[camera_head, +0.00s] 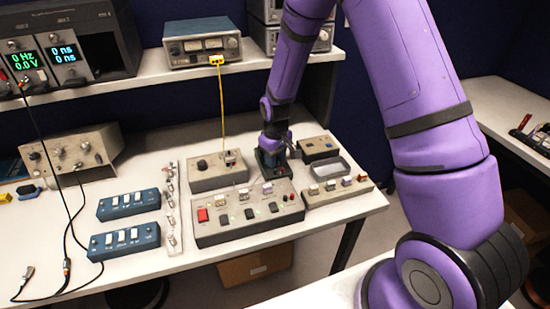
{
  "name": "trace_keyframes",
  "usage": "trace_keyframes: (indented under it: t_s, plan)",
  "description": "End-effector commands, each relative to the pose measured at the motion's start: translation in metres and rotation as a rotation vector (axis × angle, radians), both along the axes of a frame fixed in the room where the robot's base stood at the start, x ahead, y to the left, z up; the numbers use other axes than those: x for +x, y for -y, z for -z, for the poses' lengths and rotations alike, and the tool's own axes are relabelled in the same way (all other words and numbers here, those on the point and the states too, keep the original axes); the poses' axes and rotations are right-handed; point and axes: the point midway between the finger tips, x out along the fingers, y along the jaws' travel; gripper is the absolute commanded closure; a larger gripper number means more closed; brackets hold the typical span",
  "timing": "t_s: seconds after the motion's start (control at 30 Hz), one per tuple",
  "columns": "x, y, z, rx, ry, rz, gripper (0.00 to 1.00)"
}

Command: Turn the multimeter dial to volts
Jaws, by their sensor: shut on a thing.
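My purple arm reaches down over the bench, and my gripper (272,151) points downward at its end. It is shut on what looks like the dial of a small dark box, taken to be the multimeter (268,171). The box sits on the white bench behind the large grey switch panel. My gripper covers most of its top, so the dial, its markings and its setting are hidden.
A grey box with a knob (217,171) stands close on the left. A dark-topped box (319,149) and a grey frame (333,168) stand on the right. The switch panel (247,213) is in front. A yellow cable (221,110) hangs from a shelf instrument (202,46).

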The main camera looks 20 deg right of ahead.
Motion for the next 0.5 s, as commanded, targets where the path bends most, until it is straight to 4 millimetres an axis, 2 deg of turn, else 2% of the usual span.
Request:
trace_keyframes:
  t_s: [0.5]
  plan:
    - [0.0002, -0.0001, -0.0004, 0.000, 0.002, 0.406, 0.93]
